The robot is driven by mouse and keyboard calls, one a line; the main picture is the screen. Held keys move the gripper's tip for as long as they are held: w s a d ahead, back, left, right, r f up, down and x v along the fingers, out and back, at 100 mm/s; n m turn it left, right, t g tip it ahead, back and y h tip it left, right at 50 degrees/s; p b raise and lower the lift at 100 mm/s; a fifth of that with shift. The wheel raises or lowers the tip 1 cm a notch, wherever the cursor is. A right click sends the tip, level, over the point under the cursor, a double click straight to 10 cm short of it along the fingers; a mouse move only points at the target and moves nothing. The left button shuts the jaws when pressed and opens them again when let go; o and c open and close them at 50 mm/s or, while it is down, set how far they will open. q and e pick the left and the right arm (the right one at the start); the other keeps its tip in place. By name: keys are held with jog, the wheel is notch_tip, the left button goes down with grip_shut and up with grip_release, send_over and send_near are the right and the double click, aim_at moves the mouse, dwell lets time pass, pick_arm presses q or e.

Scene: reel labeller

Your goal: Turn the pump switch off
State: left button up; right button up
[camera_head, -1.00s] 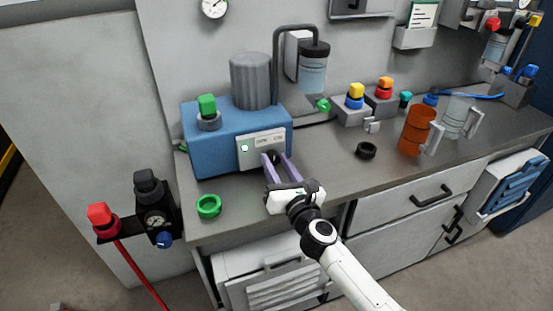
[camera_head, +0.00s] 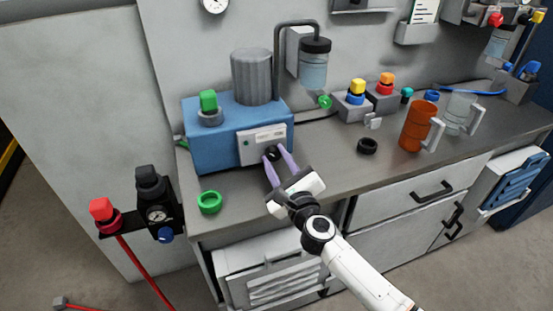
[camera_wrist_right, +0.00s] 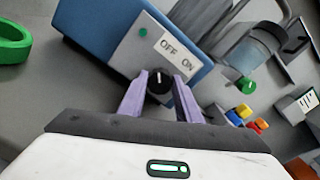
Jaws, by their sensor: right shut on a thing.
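The pump switch is a black knob (camera_wrist_right: 158,86) on the pale front panel (camera_head: 262,144) of the blue pump unit (camera_head: 213,149). In the wrist view its white pointer line points toward the OFF side of the OFF/ON label (camera_wrist_right: 177,51). My right gripper (camera_head: 277,157) is shut on the knob, one purple finger on each side, and is tilted in the head view. The small round lamp (camera_wrist_right: 143,31) on the panel looks dull green. The fingers partly hide the knob in the head view. My left gripper is not in view.
A green ring (camera_head: 209,202) lies on the counter (camera_head: 330,166) left of the gripper. A black ring (camera_head: 367,146), an orange mug (camera_head: 416,126) and a clear mug (camera_head: 459,114) stand to the right. A red-capped valve with a gauge (camera_head: 157,215) is at the left.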

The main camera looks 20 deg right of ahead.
jog(key=shift+n, duration=0.4)
jog(key=o, duration=1.1)
jog(key=shift+c, duration=0.2)
jog(key=s, duration=1)
jog(key=shift+s+d, duration=0.15)
jog(key=shift+s, duration=0.05)
